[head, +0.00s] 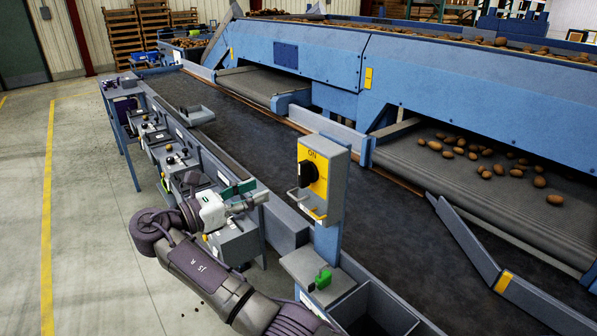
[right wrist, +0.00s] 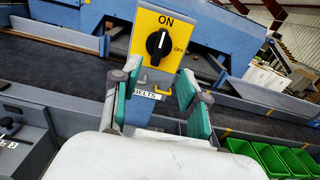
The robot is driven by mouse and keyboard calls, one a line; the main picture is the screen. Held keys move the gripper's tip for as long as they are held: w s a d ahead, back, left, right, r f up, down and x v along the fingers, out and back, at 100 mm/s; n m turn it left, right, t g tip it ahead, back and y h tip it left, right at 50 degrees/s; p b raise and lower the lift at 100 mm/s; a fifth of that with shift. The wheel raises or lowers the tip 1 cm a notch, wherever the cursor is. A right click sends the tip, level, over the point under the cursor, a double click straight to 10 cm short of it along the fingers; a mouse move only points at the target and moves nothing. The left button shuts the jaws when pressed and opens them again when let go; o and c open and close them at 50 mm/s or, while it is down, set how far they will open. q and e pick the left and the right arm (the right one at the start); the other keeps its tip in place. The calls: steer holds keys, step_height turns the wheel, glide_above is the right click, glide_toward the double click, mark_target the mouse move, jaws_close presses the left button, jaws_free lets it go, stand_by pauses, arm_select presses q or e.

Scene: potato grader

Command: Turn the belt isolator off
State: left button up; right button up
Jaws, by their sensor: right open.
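The belt isolator (head: 323,205) is a grey box with a yellow face on a blue post. Its black rotary knob (head: 308,174) also shows in the right wrist view (right wrist: 159,43), its white mark pointing up near the word ON; OFF is printed to the right. A label reading BELTS (right wrist: 146,94) is below the yellow plate. My right gripper (head: 254,194) is open and empty, left of the isolator and apart from it. In the right wrist view its green-padded fingers (right wrist: 159,82) stand on either side below the knob. My left gripper is not in view.
A grey bracket with a green button (head: 323,278) is lower on the post. A row of control boxes (head: 170,150) stands along the dark conveyor belt (head: 240,125). Potatoes lie on the belt at right (head: 470,185). Green crates (right wrist: 270,158) show in the wrist view. Open floor is at left.

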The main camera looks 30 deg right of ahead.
mark_target(299, 174)
steer(key=d+p, duration=0.1)
steer(key=d, duration=0.2)
steer(key=d+p, duration=0.1)
steer(key=d, duration=0.3)
steer(key=w+d+p, duration=0.1)
steer(key=d+p, duration=0.1)
steer(key=d, duration=0.2)
steer(key=shift+d, duration=0.8)
jaws_close()
